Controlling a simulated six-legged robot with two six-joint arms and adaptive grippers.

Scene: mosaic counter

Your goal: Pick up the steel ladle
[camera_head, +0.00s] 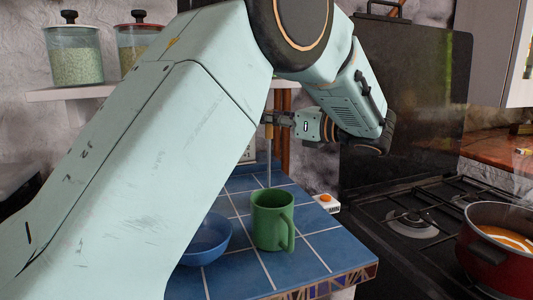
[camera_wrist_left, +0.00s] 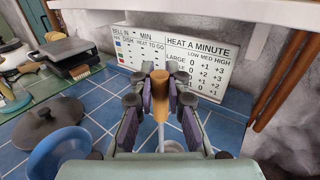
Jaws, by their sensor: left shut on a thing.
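The steel ladle (camera_head: 269,160) hangs upright, a thin grey shaft below an orange-brown grip. My left gripper (camera_head: 268,118) is shut on this grip, above the blue tiled counter. In the left wrist view the grip (camera_wrist_left: 160,95) stands between the two dark finger pads of my left gripper (camera_wrist_left: 158,100), with the pale shaft running down from it. In the head view the ladle's lower end is hidden behind the green mug (camera_head: 271,222). My right gripper is in neither view.
A blue bowl (camera_head: 206,241) stands beside the mug on the counter (camera_head: 330,249). To the right are a stove (camera_head: 413,222) and a red pot of soup (camera_head: 493,258). A black lid (camera_wrist_left: 47,121), a grill-like appliance (camera_wrist_left: 67,54) and a printed sign (camera_wrist_left: 195,66) show in the wrist view.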

